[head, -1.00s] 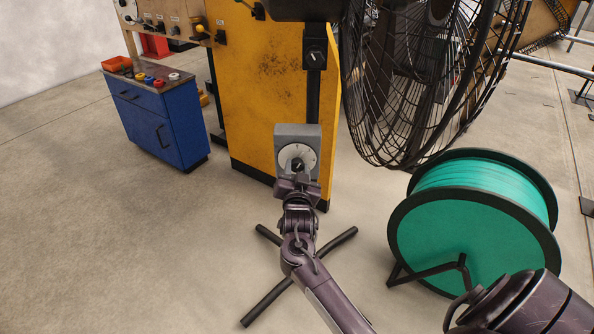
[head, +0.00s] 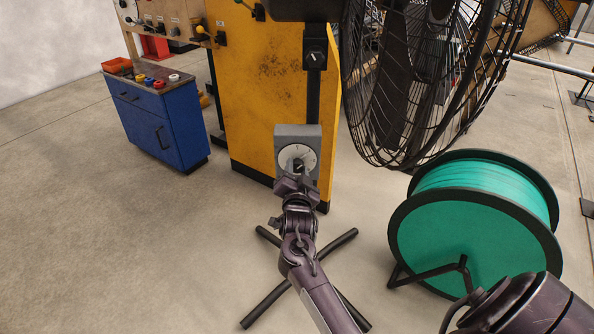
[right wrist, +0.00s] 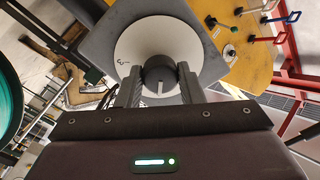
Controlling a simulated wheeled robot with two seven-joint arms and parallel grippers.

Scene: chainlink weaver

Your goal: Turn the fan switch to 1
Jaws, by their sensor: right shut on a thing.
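The fan switch is a grey box (head: 283,134) on the black fan stand, with a round white dial (head: 289,154) and a dark knob (head: 298,163) at its centre. My right gripper (head: 299,174) is at the knob and hides the lower part of the dial. In the right wrist view the two fingers stand on either side of the dark knob (right wrist: 159,74), closed on it; a light mark shows on the knob. The white dial (right wrist: 137,48) carries a small numeral at its left. The fan (head: 425,85) is above right. My left gripper is not in view.
A green cable reel (head: 450,235) stands to the right of the stand. A yellow cabinet (head: 260,90) is behind the switch. A blue cabinet (head: 165,132) stands at the left. The floor at the left front is clear.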

